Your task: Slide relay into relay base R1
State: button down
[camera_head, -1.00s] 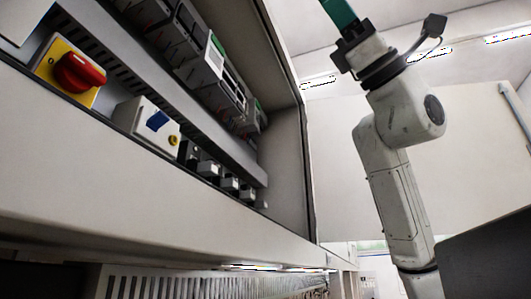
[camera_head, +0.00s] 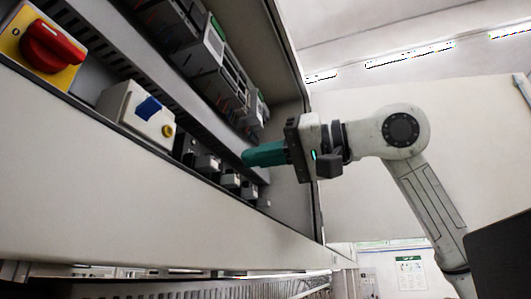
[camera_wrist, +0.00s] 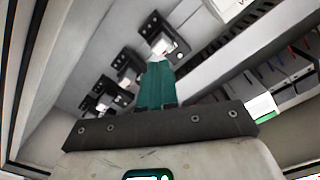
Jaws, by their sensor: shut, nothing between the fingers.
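My gripper (camera_head: 247,157) has teal fingers, shut with nothing between them, and reaches into the open cabinet over a row of small black relay bases (camera_head: 207,164). In the wrist view the fingertips (camera_wrist: 159,66) are close to one black base (camera_wrist: 178,46) that has a pale block (camera_wrist: 161,44) at its front. I cannot tell whether they touch it. More black bases (camera_wrist: 124,66) with pale parts run down to the left. No label is readable, so I cannot tell which base is R1 or which pale block is the relay.
A grey slotted duct (camera_head: 190,118) runs above the bases, with a row of rail-mounted modules (camera_head: 222,60) beyond it. A red rotary switch (camera_head: 50,46) and a white box with a blue part (camera_head: 135,112) are at left. The cabinet's front edge (camera_head: 130,195) is below.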

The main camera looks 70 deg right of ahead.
aim_at(214, 163)
jog(key=shift+w+a, duration=0.15)
jog(key=shift+w, duration=2.45)
jog(key=shift+w, duration=0.3)
jog(key=shift+s, duration=1.5)
jog(key=s+b, duration=0.2)
jog(key=s, duration=0.8)
jog(key=shift+s+d, duration=0.25)
jog(key=shift+s, duration=0.05)
